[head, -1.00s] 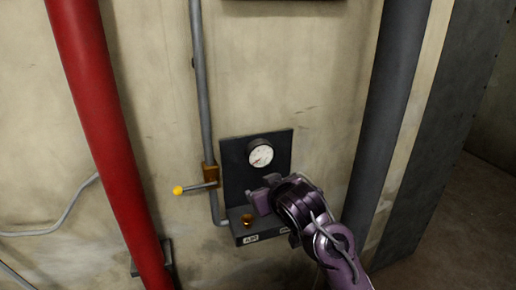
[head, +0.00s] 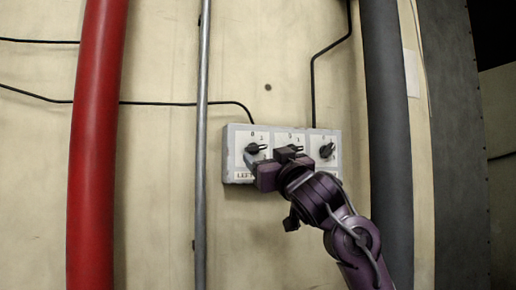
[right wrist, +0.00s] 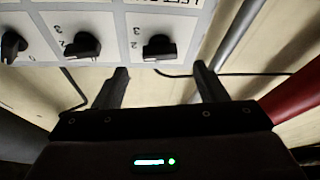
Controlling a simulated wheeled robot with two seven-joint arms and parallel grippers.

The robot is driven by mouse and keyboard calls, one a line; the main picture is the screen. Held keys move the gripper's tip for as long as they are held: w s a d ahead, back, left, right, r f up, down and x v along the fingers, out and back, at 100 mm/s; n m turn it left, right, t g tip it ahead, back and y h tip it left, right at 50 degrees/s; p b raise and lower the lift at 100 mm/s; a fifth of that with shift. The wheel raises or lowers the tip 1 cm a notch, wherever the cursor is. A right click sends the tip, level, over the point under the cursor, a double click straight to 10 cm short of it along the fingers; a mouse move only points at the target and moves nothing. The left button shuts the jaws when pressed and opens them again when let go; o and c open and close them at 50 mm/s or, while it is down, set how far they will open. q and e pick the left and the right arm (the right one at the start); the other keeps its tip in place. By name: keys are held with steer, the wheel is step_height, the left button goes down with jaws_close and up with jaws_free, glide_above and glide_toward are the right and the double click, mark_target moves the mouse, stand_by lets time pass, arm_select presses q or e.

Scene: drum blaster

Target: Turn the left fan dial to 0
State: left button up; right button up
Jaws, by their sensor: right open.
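The white dial panel (head: 232,165) is fixed to the wall with three black dials in a row. The left fan dial (head: 253,149) has its pointer end toward the right. A LEFT label is partly visible below it. In the right wrist view, seen upside down, the left fan dial (right wrist: 159,46) lies between the lines of my two fingers, just beyond the tips, with a 2 and a 3 beside it. My right gripper (head: 267,170) is open in front of the panel's lower left part; I see no contact with the dial (right wrist: 160,72). My left gripper is out of view.
The middle dial (head: 289,149) is partly behind my right gripper, and the right dial (head: 327,150) is close by. A red pipe (head: 92,150), a thin grey pipe (head: 202,90) and a dark pipe (head: 386,120) run vertically. Black cables reach the panel's top.

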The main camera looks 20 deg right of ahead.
mark_target(257, 150)
steer(key=p+x, duration=0.3)
steer(key=x, duration=0.2)
steer(key=shift+w+r, duration=0.2)
steer(key=shift+w, duration=0.15)
steer(key=c, duration=1)
